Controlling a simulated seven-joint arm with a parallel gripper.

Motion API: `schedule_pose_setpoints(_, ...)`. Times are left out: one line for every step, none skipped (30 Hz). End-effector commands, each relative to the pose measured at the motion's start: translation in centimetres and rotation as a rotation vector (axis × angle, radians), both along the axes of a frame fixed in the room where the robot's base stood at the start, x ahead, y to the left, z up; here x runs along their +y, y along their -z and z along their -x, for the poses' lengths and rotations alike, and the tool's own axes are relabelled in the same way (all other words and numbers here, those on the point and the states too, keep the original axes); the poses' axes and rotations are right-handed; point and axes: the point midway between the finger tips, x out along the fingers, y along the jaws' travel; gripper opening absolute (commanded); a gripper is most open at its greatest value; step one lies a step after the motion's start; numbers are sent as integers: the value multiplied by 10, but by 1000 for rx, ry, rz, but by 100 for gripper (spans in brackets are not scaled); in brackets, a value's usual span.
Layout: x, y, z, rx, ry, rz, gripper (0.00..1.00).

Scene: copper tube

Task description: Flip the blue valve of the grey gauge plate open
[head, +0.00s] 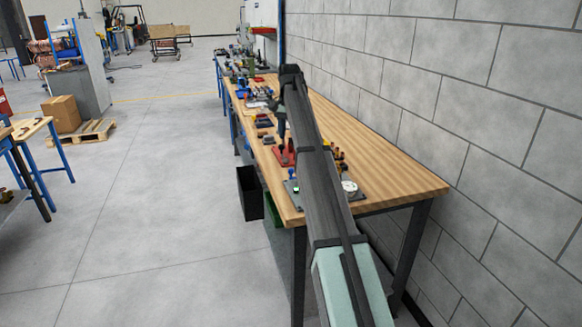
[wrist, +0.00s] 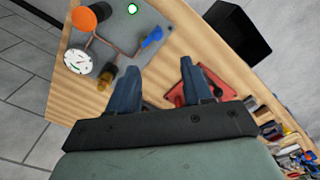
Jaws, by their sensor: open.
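The grey gauge plate (wrist: 122,34) lies on the wooden bench and shows at the top of the wrist view. It carries a white round gauge (wrist: 78,55), an orange knob (wrist: 84,19), a brass fitting (wrist: 104,77), copper tubing and a lit green lamp (wrist: 132,9). Its blue valve lever (wrist: 152,38) sits near the plate's right edge, slanted. My gripper (wrist: 158,74) is open and empty, apart from the lever. In the head view my arm hides the middle of the plate; the gauge (head: 349,187) shows to the arm's right.
A red plate (head: 284,156) with fittings lies beside the grey plate; it also shows behind my right finger in the wrist view (wrist: 222,90). Several tools and parts lie further along the bench (head: 405,180). A block wall runs along its right side. A black bin (head: 250,192) stands below its left edge.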

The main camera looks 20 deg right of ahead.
Motion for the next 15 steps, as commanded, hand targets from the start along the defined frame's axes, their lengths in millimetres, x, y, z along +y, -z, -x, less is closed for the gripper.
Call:
schedule_pose_setpoints(-3,-2,2,4,2,-5,50)
schedule_pose_setpoints(-4,-2,3,5,2,-8,50)
schedule_pose_setpoints(-4,-1,4,7,2,-9,50)
schedule_pose_setpoints(-5,1,4,7,2,-10,50)
schedule_pose_setpoints(-4,3,4,7,2,-10,50)
schedule_pose_setpoints(-4,8,5,7,2,-10,50)
schedule_pose_setpoints(-4,12,4,7,2,-10,50)
schedule_pose_setpoints(-4,16,5,7,2,-10,50)
schedule_pose_setpoints(-4,22,5,7,2,-10,50)
schedule_pose_setpoints(-4,27,5,9,2,-10,50)
schedule_pose_setpoints(-4,32,5,9,2,-10,50)
schedule_pose_setpoints(-4,39,5,8,2,-9,50)
schedule_pose_setpoints(-4,45,5,7,2,-10,50)
schedule_pose_setpoints(-4,50,5,8,2,-9,50)
schedule_pose_setpoints(-4,57,5,8,2,-9,50)
